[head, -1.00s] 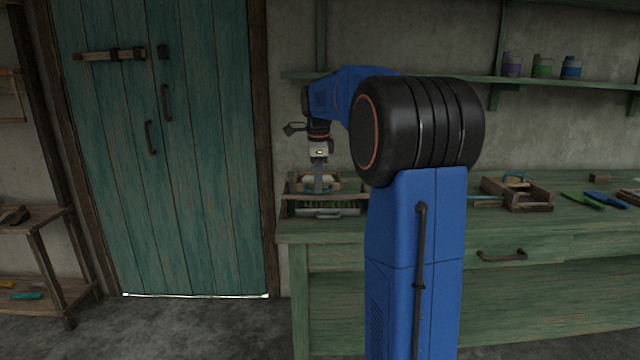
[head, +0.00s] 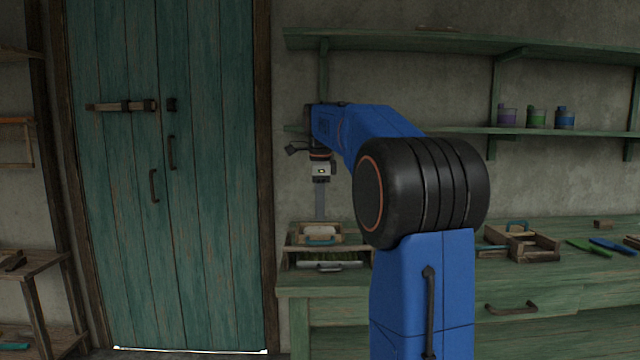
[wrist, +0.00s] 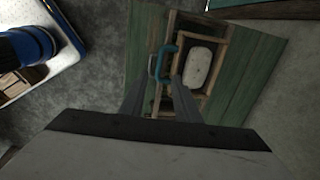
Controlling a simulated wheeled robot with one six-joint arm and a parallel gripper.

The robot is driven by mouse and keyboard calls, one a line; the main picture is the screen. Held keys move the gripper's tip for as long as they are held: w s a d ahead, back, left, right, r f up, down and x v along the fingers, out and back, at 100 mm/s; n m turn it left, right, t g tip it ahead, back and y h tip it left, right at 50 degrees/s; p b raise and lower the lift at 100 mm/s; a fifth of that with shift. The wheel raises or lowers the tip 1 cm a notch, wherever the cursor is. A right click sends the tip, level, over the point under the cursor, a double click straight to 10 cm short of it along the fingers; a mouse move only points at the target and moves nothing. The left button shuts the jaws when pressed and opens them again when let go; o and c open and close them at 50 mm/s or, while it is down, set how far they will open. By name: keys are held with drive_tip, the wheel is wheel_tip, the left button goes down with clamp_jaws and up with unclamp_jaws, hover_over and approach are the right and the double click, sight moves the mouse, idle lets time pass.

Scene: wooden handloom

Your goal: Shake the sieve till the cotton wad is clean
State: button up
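The sieve is a small wooden frame with a teal handle (head: 321,242). It sits on a wooden stand (head: 292,262) at the left end of the green bench. The white oval cotton wad (head: 322,230) lies inside the frame; it shows more clearly in the wrist view (wrist: 198,67), right of the teal handle (wrist: 163,63). Specks on the wad are too small to judge. My gripper (head: 320,218) points down just above the sieve.
The green bench (head: 420,276) runs to the right. It carries an open wooden box (head: 518,243) and green and blue tools (head: 588,248). Shelves with jars (head: 537,118) hang on the wall behind. A teal door (head: 220,200) is at left.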

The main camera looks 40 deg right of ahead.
wheel_tip(320, 180, up, 8)
drive_tip(key=s, duration=0.1)
drive_tip(key=shift+a, duration=0.4)
drive_tip(key=shift+f, duration=0.1)
drive_tip(key=shift+a+f, duration=0.1)
drive_tip(key=c, duration=0.7)
drive_tip(key=a+f+n+h, duration=0.1)
drive_tip(key=a+f+n, duration=0.1)
drive_tip(key=w+a+f+n+h, duration=0.1)
drive_tip(key=a+n, duration=0.1)
drive_tip(key=n, duration=0.1)
drive_tip(key=w+a+f+n+h, duration=0.1)
drive_tip(key=a+f+n, duration=0.1)
drive_tip(key=n, duration=0.1)
drive_tip(key=shift+w+a+f+g, duration=0.2)
drive_tip(key=shift+w+f+g, duration=0.05)
drive_tip(key=shift+f+g, duration=0.15)
clamp_jaws()
drive_tip(key=w+a+f+n+t+h, duration=0.1)
drive_tip(key=w+a+f+n+h, duration=0.2)
drive_tip(key=a+n, duration=0.45)
drive_tip(key=d+f+n, duration=0.3)
drive_tip(key=d+f, duration=0.5)
drive_tip(key=d, duration=0.2)
drive_tip(key=shift+s+f+h, duration=0.15)
drive_tip(key=shift+s+h, duration=0.15)
drive_tip(key=shift+s, duration=0.05)
